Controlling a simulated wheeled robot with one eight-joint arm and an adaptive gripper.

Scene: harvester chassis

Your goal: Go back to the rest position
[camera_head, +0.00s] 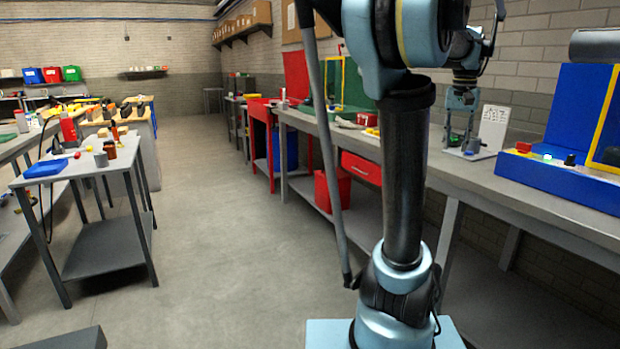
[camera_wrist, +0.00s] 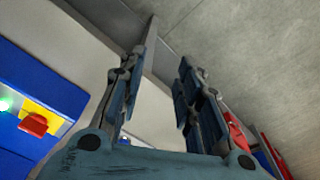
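My gripper (camera_head: 459,138) is above the grey workbench (camera_head: 530,195) on the right, in front of a white marked panel, with its fingers pointing down. In the wrist view my gripper (camera_wrist: 166,55) shows two blue-grey fingers standing apart with nothing between them. It is open and empty. My arm rises through the middle of the head view and hides part of the bench.
A blue fixture (camera_head: 560,184) with a yellow frame stands at the bench's right. The white panel (camera_head: 493,128) and a small grey cup (camera_head: 473,146) are close to my gripper. A grey cart (camera_head: 85,165) stands left. The aisle floor (camera_head: 215,215) is clear.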

